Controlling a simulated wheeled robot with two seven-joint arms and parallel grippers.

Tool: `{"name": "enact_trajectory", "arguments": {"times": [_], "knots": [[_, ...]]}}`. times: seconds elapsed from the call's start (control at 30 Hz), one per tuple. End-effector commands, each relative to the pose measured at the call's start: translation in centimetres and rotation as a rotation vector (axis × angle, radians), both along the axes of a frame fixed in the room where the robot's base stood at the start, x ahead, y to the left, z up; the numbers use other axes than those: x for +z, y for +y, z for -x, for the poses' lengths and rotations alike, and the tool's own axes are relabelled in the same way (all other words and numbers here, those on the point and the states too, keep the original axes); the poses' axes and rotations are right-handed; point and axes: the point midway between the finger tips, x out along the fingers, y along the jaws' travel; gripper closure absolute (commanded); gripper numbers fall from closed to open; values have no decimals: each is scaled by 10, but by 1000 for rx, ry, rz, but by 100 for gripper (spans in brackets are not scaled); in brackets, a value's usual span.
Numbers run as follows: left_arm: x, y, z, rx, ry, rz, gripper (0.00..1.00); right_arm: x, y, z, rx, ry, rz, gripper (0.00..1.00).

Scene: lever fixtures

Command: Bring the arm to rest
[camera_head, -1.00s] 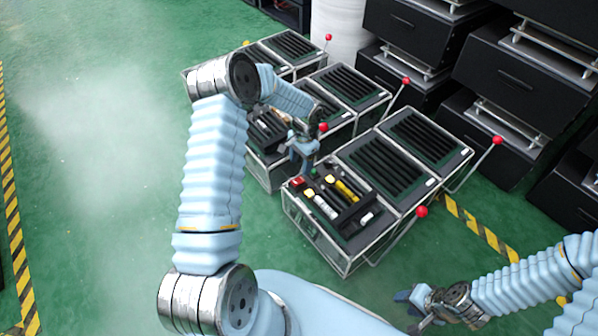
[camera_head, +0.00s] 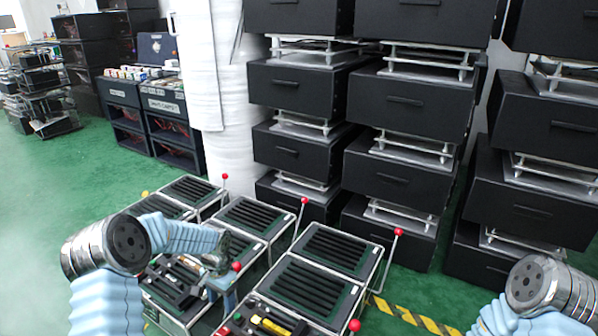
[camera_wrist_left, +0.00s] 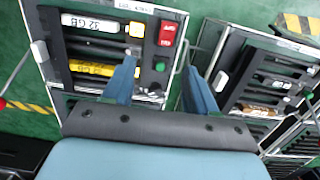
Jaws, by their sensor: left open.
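My left arm comes in from the lower left in the head view. Its gripper (camera_head: 222,296) points down over the black-topped fixtures, partly hidden by its own wrist. In the left wrist view the two blue fingers (camera_wrist_left: 160,66) are spread apart with nothing held between them. Below them is a fixture panel (camera_wrist_left: 150,92) with a red switch (camera_wrist_left: 167,33), a green button (camera_wrist_left: 160,67), a white 32 GB module (camera_wrist_left: 108,24) and a yellow module (camera_wrist_left: 90,69). Contact with the panel cannot be told. My right arm shows at the lower right, its gripper outside the picture.
Red-knobbed levers (camera_head: 398,232) stand up beside the slotted fixtures (camera_head: 322,280). A second panel (camera_wrist_left: 262,85) lies close on the right in the wrist view. Black drawer stacks (camera_head: 405,100) and a white wrapped column (camera_head: 225,110) stand behind. Green floor (camera_head: 70,185) is clear at left.

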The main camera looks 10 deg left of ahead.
Motion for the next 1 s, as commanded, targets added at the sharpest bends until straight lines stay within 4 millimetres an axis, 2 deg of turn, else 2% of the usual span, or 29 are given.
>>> {"name": "enact_trajectory", "arguments": {"times": [0.07, 0.17, 0.2, 0.27, 0.3, 0.4, 0.5, 0.63, 1.0], "knots": [[-14, -26, 13, 5, -2, 58, 43, 6, 1, 0, 1, 0, -1, 57], [-42, -78, 45, 49, -14, 180, 43, 14, 3, 1, 6, 3, -4, 57], [-51, -102, 64, 85, -18, 233, 43, 18, 4, 2, 7, 3, -6, 57], [-64, -135, 96, 159, -22, 305, 43, 24, 6, 2, 11, 4, -9, 57], [-69, -153, 119, 218, -24, 343, 43, 28, 7, 3, 12, 5, -11, 57], [-76, -181, 171, 367, -33, 383, 43, 35, 10, 4, 18, 7, -14, 57], [-75, -190, 210, 480, -47, 377, 43, 40, 12, 5, 21, 10, -18, 57], [-74, -189, 234, 553, -63, 355, 43, 42, 13, 5, 23, 10, -20, 57], [-75, -189, 237, 564, -70, 351, 43, 41, 13, 5, 23, 10, -20, 57]]}}
